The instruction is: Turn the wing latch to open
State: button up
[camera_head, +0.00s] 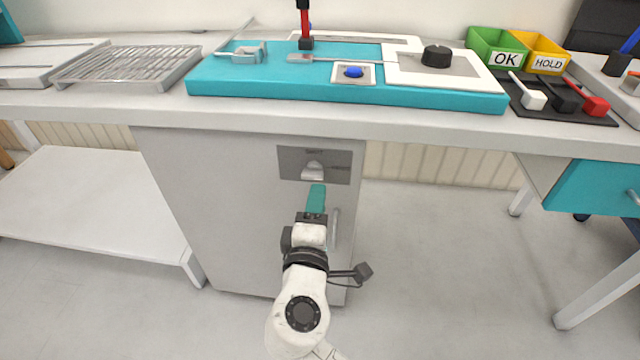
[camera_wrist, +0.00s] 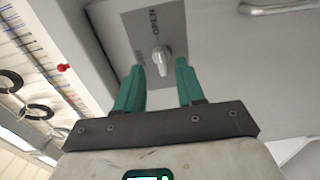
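The wing latch (camera_head: 313,170) is a light grey knob on a darker grey plate (camera_head: 342,168), high on the cabinet front. In the wrist view the latch (camera_wrist: 162,57) shows beyond and between my fingertips, on the plate (camera_wrist: 117,20) printed with OPEN. Another word on the plate is partly hidden by the left finger. My gripper (camera_head: 317,188) has teal fingers and sits just below the latch in the head view. In the wrist view my gripper (camera_wrist: 160,67) is open, with nothing held. I cannot tell whether either finger touches the latch.
The grey cabinet (camera_head: 225,200) has a vertical bar handle (camera_head: 335,229) below the plate; the handle (camera_wrist: 275,9) also shows in the wrist view. The worktop (camera_head: 120,105) overhangs above, with a teal panel (camera_head: 240,85) on it. Open floor (camera_head: 440,260) lies to the right.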

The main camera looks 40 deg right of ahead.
jog(key=shift+v, duration=2.15)
jog(key=s+d+f+m+g+y, duration=0.55)
jog(key=s+d+f+g, duration=0.3)
jog(key=s+f, duration=0.4)
jog(key=s+a+f+m+g+y, duration=0.35)
jog(key=s+f+y, duration=0.35)
jog(key=s+f, duration=0.25)
notch_tip(320, 180, up, 25)
jog(key=p, duration=2.5)
jog(key=shift+s+a, duration=0.25)
jog(key=shift+a, duration=0.15)
jog(key=shift+r, duration=0.1)
